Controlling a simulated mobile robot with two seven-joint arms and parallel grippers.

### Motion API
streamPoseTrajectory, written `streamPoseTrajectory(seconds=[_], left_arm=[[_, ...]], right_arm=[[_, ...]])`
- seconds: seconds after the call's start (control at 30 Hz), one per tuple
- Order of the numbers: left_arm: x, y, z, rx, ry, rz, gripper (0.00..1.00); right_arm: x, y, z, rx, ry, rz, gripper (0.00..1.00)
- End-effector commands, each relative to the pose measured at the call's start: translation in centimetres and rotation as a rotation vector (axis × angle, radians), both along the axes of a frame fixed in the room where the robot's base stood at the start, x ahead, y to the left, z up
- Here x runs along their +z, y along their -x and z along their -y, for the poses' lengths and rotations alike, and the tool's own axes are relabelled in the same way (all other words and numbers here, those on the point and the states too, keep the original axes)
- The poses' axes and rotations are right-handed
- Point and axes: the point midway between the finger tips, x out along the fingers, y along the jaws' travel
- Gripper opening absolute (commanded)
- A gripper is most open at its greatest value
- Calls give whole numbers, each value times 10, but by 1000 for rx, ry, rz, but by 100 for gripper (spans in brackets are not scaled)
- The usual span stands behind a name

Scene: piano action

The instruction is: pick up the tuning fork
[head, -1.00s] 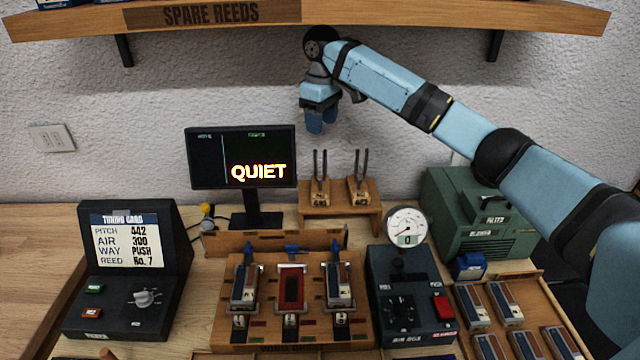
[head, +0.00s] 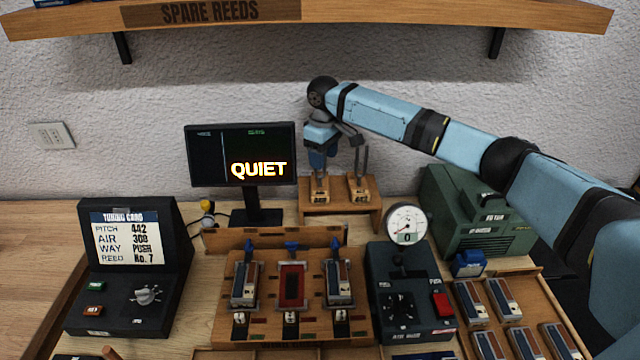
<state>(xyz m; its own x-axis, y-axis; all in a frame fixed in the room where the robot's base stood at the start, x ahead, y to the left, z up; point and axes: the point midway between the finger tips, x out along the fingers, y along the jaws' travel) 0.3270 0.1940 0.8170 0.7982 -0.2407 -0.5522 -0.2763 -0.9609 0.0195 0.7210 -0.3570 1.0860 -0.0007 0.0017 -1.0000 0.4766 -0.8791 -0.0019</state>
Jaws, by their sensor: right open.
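Two dark two-pronged tuning forks stand upright on wooden blocks on a small wooden stand (head: 335,208) right of the monitor. The right fork (head: 359,160) shows clearly on its block. My right gripper (head: 321,160) points down, open, at the left fork, just above its block (head: 320,189). It hides most of that fork's prongs, and I cannot tell whether it touches them. The block labels are too small to read surely. The tuning card (head: 124,237) reads pitch 442. My left gripper is not in view.
The monitor (head: 243,155) reading "QUIET" stands close left of the stand. A reed jig (head: 291,310), a dial gauge (head: 406,225) on a dark control box and a green blower (head: 480,215) surround the front and right. A shelf (head: 420,18) overhangs above.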

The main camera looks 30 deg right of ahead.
Motion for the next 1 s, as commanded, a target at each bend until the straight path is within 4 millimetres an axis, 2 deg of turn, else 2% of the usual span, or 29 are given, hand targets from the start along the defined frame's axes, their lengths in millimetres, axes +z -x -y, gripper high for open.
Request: streamPoseTrajectory(seconds=[0.1, 0.33, 0.37, 0.57, 0.6, 1.0], left_arm=[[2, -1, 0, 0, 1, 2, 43], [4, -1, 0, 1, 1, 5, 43], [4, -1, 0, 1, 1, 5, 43], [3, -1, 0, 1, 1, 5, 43], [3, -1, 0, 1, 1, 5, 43], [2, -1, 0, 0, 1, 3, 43]], right_arm=[[-10, 0, 0, 0, 1, -2, 53], [-12, 0, 0, 1, 0, 0, 53], [-12, 0, 0, 1, 0, 0, 49], [-12, 0, 0, 1, 0, 0, 3], [-12, 0, 0, 0, 0, 0, 0], [-8, 0, 0, 0, 0, 1, 0]])
